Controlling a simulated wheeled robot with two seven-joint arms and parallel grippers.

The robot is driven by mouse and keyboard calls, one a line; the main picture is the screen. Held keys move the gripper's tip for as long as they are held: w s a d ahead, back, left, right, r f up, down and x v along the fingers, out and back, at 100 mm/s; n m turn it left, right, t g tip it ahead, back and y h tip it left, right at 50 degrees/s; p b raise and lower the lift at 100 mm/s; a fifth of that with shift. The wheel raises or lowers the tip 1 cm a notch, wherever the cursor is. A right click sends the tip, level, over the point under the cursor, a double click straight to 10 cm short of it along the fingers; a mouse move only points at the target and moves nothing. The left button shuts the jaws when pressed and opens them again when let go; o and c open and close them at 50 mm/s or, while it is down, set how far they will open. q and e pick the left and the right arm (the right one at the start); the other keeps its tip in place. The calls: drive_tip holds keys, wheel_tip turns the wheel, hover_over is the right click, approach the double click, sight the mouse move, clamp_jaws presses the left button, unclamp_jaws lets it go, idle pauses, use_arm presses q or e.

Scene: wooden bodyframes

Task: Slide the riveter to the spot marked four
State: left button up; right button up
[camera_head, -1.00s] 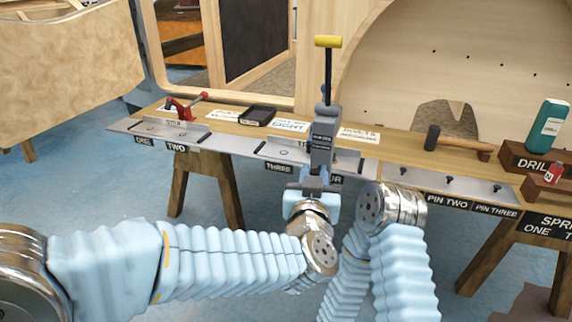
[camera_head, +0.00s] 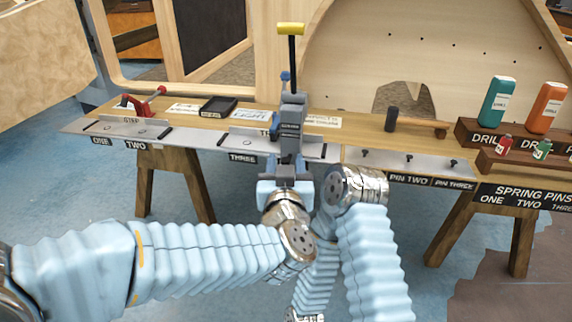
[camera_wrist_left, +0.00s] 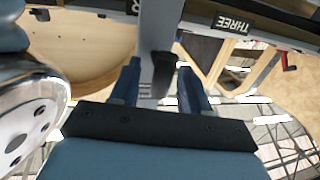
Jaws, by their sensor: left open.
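The riveter (camera_head: 291,125) is a grey upright tool with a black lever and yellow handle. It stands at the front edge of the bench, on the metal plate right of the label THREE (camera_head: 243,158). The label for four is hidden behind it in the head view; only its last letter (camera_wrist_left: 131,6) shows in the wrist view, beside the riveter's grey body (camera_wrist_left: 160,25). My left gripper (camera_head: 288,176) is at the riveter's lower front. In the wrist view its open fingers (camera_wrist_left: 160,88) stand either side of the riveter's lower part; contact is unclear. My right gripper is out of sight.
A black tray (camera_head: 218,107) and paper labels lie behind. A hammer (camera_head: 415,122), pins and bottles (camera_head: 497,101) are at right. My right arm (camera_head: 365,235) is close beside the left wrist.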

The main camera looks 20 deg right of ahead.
use_arm(q)
drive_tip(key=v, duration=1.3)
drive_tip(key=shift+s+b, duration=0.4)
drive_tip(key=shift+a, duration=0.1)
drive_tip(key=w+a+f+n+g+y, duration=0.1)
drive_tip(key=w+a+f+g, duration=0.15)
drive_tip(key=w+f, duration=0.5)
drive_tip(key=w+a+f+g+y, duration=0.1)
drive_tip(key=w+a+f, duration=0.3)
drive_tip(key=f, duration=0.6)
drive_tip(key=w+a+f+n+g+y, duration=0.1)
drive_tip(key=a+f+g, duration=0.1)
drive_tip(key=a+f, duration=0.3)
drive_tip(key=a+f+n+g, duration=0.1)
drive_tip(key=a+f+g, duration=0.1)
drive_tip(key=f, duration=0.5)
drive_tip(key=s+a+f+n+g, duration=0.2)
drive_tip(key=s+a+f+g, duration=0.2)
drive_tip(key=s+a+f, duration=0.3)
drive_tip(key=s+a+f+n+g+p, duration=0.1)
drive_tip(key=s+a+f+g, duration=0.3)
drive_tip(key=s+a+f, duration=0.3)
wheel_tip(320, 180, down, 6)
drive_tip(key=shift+s+a+r+n, duration=0.1)
drive_tip(key=shift+s+a+n, duration=0.1)
drive_tip(key=shift+s+n, duration=0.25)
